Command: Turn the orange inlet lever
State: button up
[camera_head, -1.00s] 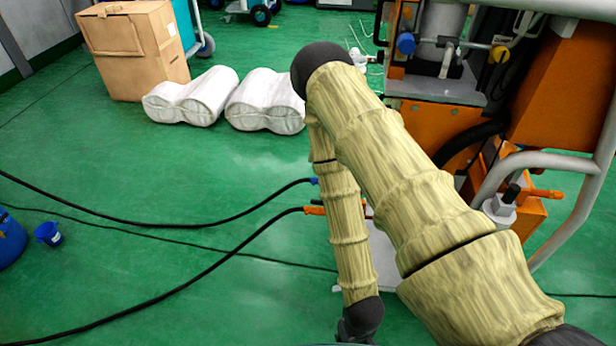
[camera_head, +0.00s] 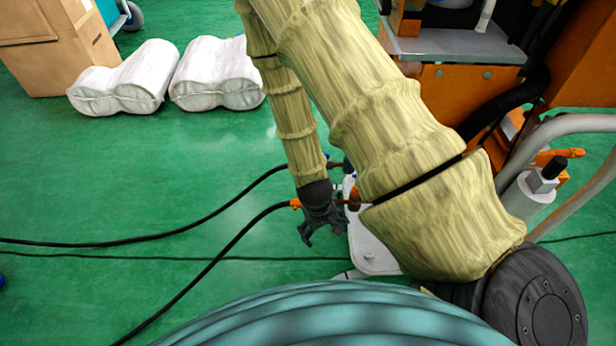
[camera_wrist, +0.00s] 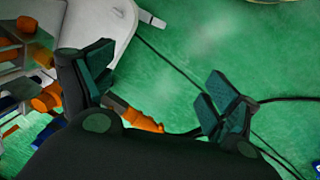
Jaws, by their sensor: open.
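The orange inlet lever (camera_head: 296,203) shows in the head view at the end of the lower black hose, just left of my gripper. In the wrist view the orange lever (camera_wrist: 138,116) lies between the two fingers, nearer the left finger, pointing down and right. My gripper (camera_head: 324,236) points downward beside the hose couplings, and its fingers are spread and empty. In the wrist view my gripper (camera_wrist: 156,90) has a wide gap with green floor behind it. Whether a finger touches the lever cannot be told. The gripper body hides part of the couplings.
Two black hoses (camera_head: 228,241) run left across the green floor. The orange machine (camera_head: 455,95) with a grey tube frame (camera_head: 578,124) stands at right. A white plate (camera_head: 374,258) lies low beside my gripper. White rolls (camera_head: 215,77) and a cardboard box (camera_head: 45,35) stand at back left.

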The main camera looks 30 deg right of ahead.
jog(key=w+d+r+m+y+b, duration=0.1)
jog(key=w+d+r+m+b, duration=0.15)
jog(key=w+r+b, duration=0.4)
jog(key=w+d+r+m+y+b, duration=0.1)
jog(key=w+d+r+b, duration=0.15)
jog(key=w, duration=0.65)
jog(key=shift+m, duration=0.25)
notch_tip(320, 180, down, 11)
jog(key=b, duration=0.3)
jog(key=shift+w+d+f, duration=0.1)
jog(key=shift+d+f, duration=0.05)
jog(key=c, duration=1.4)
jog(key=shift+c, duration=0.2)
